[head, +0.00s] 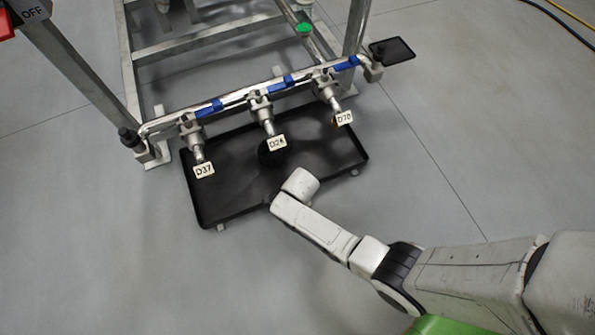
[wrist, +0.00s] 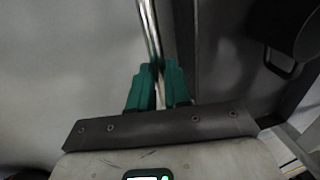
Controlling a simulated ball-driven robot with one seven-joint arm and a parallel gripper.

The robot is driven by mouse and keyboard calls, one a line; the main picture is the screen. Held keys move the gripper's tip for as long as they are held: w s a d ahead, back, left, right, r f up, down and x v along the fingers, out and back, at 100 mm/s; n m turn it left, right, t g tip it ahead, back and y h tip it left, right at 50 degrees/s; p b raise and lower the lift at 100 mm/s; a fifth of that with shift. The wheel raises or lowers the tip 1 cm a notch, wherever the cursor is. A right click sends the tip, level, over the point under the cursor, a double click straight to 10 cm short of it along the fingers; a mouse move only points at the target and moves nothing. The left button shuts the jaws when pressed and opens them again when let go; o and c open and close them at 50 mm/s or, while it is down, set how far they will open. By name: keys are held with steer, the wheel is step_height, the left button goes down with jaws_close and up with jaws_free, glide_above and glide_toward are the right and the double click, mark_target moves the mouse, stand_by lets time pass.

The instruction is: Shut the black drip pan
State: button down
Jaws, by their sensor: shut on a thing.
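The black drip pan (head: 225,205) is a wide, shallow tray low over the floor, standing out in front of the metal frame below the valves. My gripper is hidden behind my wrist in the head view, at the middle of the pan's front edge. In the wrist view my gripper's teal fingers (wrist: 159,78) are closed on a thin shiny edge at the front of the drip pan (wrist: 222,55). Whether this edge is the rim itself or a handle on it I cannot tell. A dark round thing (head: 272,152) is inside the pan.
A metal frame (head: 130,70) stands behind the pan. Several valves on its pipe carry tags D37 (head: 204,170), D24 (head: 277,142) and D70 (head: 344,118), hanging over the pan. A small black plate (head: 392,50) juts from the frame's right. The floor to the right is clear.

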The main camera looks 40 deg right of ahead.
steer(key=shift+w+d+r, duration=0.1)
steer(key=shift+w, duration=0.25)
steer(key=c, duration=1.1)
jaws_free()
steer(key=shift+s, duration=0.1)
steer(key=shift+s+r, duration=0.1)
steer(key=shift+r, duration=0.15)
step_height(320, 180, up, 10)
steer(key=s+p, duration=0.1)
steer(key=p, duration=0.5)
steer(key=shift+s+a+p, duration=0.25)
steer(key=shift+s+p, duration=0.1)
